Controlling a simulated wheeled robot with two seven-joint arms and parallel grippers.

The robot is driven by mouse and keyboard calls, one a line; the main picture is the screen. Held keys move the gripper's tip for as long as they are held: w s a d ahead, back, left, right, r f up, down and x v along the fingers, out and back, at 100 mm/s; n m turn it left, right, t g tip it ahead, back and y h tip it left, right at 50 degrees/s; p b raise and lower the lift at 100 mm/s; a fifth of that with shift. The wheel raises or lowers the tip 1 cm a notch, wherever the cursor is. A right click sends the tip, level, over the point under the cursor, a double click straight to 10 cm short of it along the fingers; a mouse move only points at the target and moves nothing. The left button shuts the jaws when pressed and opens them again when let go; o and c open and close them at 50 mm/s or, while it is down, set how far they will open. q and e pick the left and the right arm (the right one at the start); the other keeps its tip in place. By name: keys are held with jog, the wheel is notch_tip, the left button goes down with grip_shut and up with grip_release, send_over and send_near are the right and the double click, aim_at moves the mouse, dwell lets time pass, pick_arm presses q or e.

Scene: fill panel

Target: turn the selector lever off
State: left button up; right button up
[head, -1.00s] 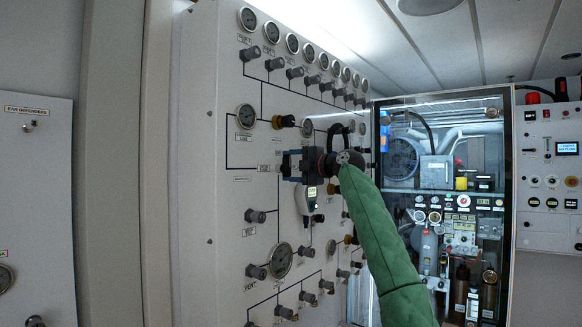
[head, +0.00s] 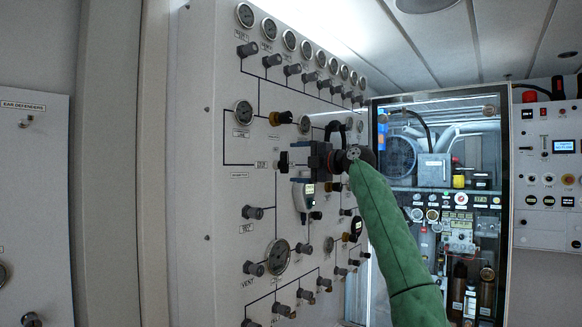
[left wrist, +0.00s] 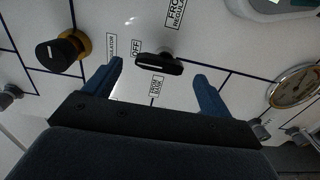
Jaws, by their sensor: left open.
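The selector lever (head: 283,162) is a small black handle on the grey panel. In the left wrist view the lever (left wrist: 158,65) lies crosswise with a pale mark along it. An OFF label (left wrist: 136,47) sits beside it at upper left. My left gripper (head: 306,161) is open, just right of the lever in the head view. In the left wrist view the blue fingertips of this gripper (left wrist: 158,73) stand on either side of the lever, with gaps on both sides. Nothing is between them but the lever's area. My right gripper is not in view.
The panel (head: 222,100) carries rows of gauges and knobs. A black knob with a yellow collar (left wrist: 62,52) is left of the fingers, and a round gauge (left wrist: 294,86) is at right. A white handheld device (head: 303,200) hangs below the gripper. A glass-fronted cabinet (head: 440,192) stands behind.

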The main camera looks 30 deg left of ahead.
pick_arm(q)
jog(key=d, duration=0.4)
jog(key=shift+s+d+b, duration=0.2)
jog(key=shift+b, duration=0.2)
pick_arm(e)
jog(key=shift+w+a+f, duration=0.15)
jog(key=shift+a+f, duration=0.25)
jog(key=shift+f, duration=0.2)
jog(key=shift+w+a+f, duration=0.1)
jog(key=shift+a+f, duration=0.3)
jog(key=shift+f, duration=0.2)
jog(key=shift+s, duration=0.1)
